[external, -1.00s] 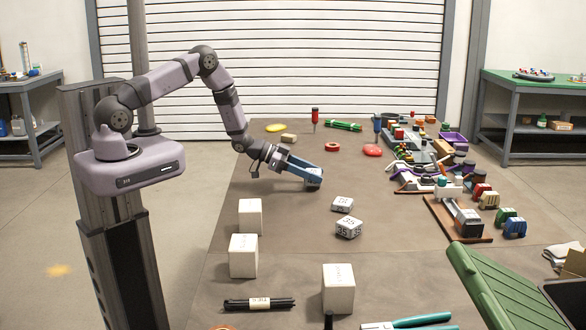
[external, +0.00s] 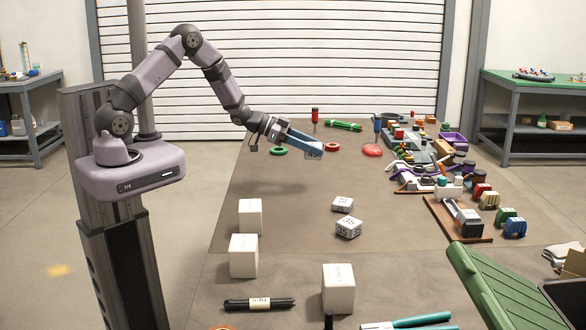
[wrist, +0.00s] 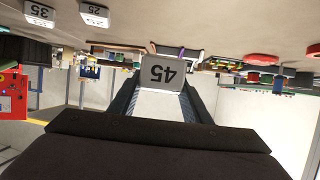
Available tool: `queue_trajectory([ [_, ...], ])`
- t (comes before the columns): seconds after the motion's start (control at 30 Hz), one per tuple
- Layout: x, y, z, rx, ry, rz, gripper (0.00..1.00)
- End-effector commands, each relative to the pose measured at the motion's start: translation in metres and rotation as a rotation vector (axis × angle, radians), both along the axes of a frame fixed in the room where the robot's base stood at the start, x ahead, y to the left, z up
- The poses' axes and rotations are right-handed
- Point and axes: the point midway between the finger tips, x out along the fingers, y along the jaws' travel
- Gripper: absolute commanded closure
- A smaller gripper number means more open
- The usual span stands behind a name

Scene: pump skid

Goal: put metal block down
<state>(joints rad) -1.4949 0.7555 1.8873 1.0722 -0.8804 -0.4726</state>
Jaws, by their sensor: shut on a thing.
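My gripper (external: 312,149) is shut on a grey metal block (wrist: 163,71) marked 45, which shows upside down between the fingers in the wrist view. In the external view my gripper is raised above the middle of the table, and the block is mostly hidden by the fingers. Two similar pale metal blocks rest on the table: one marked 25 (external: 342,204) and one marked 35 (external: 349,228), nearer the camera. In the wrist view they show at the top left, as block 35 (wrist: 39,13) and block 25 (wrist: 94,14).
White boxes (external: 250,216) stand at the table's left and front. A green ring (external: 279,151), a red ring (external: 332,147) and a red disc (external: 372,150) lie at the back. Toy vehicles and parts crowd the right side. Bare tabletop lies between the boxes and the numbered blocks.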

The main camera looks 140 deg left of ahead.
Motion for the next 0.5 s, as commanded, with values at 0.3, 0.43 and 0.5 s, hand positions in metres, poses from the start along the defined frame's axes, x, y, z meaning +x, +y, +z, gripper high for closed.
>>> queue_trajectory([
  [0.3,0.036,-0.014,-0.009,0.003,-0.001,-0.067,0.90],
  [0.43,0.076,-0.034,-0.016,0.004,-0.002,-0.144,0.90],
  [0.5,0.103,-0.049,-0.020,0.005,-0.001,-0.195,0.90],
])
